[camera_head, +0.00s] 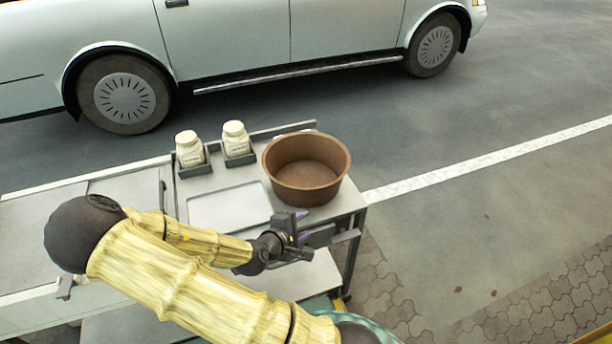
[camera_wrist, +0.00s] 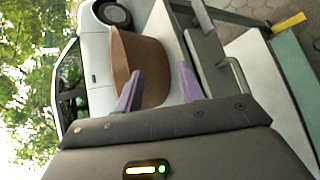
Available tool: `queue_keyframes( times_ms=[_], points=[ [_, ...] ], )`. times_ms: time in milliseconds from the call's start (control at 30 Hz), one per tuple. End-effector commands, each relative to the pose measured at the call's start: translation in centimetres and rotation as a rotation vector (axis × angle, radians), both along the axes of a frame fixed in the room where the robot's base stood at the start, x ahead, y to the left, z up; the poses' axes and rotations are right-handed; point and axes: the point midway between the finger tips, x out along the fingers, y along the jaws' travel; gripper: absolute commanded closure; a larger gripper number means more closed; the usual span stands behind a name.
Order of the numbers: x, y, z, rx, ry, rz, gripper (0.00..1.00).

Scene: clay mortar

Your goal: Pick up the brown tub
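The brown tub (camera_head: 306,172) is a wide, round, open bowl-like vessel. It stands upright and looks empty, at the right end of the cart top (camera_head: 345,198). My gripper (camera_head: 302,227) is at the cart's near edge, just in front of the tub. In the wrist view the tub (camera_wrist: 146,62) shows beyond my gripper (camera_wrist: 160,68). The two purple fingers are spread apart, with nothing visibly held between them. The gap between fingers and tub is hard to judge.
Two white jars (camera_head: 190,149) (camera_head: 236,139) stand in small holders at the cart's back. A pale flat tray (camera_head: 229,206) lies left of the tub. A raised rail runs along the back edge. A parked car (camera_head: 290,45) stands behind; road is clear at right.

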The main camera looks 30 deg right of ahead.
Motion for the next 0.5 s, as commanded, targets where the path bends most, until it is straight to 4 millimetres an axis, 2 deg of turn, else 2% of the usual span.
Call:
queue_keyframes(
  times_ms=[100, 200, 500],
  points=[
    [0.9, -0.9, 2.2, -0.2, 0.021, 0.073, 0.62],
    [1.3, -1.1, 3.5, -0.291, 0.028, 0.104, 0.62],
    [1.5, -1.2, 3.9, -0.316, 0.03, 0.111, 0.62]
  ],
)
